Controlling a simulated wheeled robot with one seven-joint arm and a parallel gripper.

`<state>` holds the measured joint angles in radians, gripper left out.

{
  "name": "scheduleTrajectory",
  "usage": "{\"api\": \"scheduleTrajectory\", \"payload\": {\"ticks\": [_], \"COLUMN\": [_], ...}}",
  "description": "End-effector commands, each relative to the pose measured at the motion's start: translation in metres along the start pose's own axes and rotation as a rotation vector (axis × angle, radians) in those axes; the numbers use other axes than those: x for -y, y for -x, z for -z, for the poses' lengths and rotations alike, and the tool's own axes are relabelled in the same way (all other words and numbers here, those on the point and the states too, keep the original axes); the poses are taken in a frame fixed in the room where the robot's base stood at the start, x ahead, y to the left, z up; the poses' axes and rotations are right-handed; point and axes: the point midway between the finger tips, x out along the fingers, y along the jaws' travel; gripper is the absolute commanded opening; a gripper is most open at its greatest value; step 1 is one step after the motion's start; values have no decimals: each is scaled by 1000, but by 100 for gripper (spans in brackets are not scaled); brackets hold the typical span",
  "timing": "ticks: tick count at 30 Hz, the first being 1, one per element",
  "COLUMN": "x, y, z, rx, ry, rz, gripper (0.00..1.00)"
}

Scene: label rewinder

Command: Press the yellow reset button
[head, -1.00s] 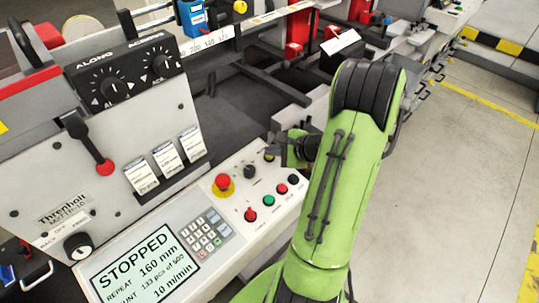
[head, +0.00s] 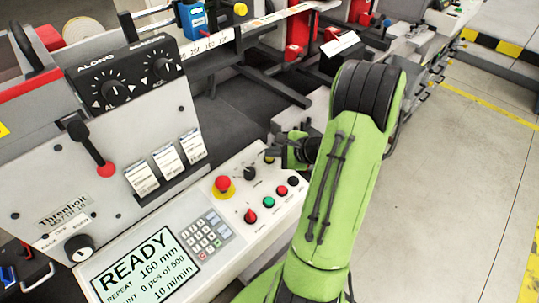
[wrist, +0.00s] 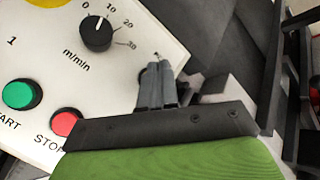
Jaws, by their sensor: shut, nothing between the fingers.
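The control panel (head: 222,222) carries a small yellow button (head: 268,157) near its far right corner, partly hidden by my gripper. My gripper (head: 279,151) is right beside this button, at the panel's far end. In the wrist view, my gripper (wrist: 158,72) has both fingers together with nothing between them. The fingertips lie over the panel corner, and the yellow button cannot be made out behind them. Whether they touch it cannot be told. The display (head: 146,272) reads READY, 160 mm, 0 pcs of 500, 10 m/min.
A red emergency stop (head: 222,184) on a yellow base, a black speed knob (wrist: 96,34), a green button (wrist: 22,94) and a red button (wrist: 65,123) are close by. A keypad (head: 205,236) lies nearer. Dark machine frames stand beyond the panel; open floor lies right.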

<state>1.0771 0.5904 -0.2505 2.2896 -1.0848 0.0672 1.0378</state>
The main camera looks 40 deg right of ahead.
Motion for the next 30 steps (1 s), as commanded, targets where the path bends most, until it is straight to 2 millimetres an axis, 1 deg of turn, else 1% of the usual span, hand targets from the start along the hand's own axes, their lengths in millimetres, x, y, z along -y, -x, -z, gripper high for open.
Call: {"api": "scheduleTrajectory", "payload": {"ticks": [1,4,14,27,30], "x": [4,6,6,30,32], "y": [4,8,8,40,43], "z": [-4,-6,-6,-29,-32], "rx": [0,0,0,0,0], "ry": [0,1,0,0,0], "rz": [0,1,1,2,1], "gripper": [0,0,0,0,0]}}
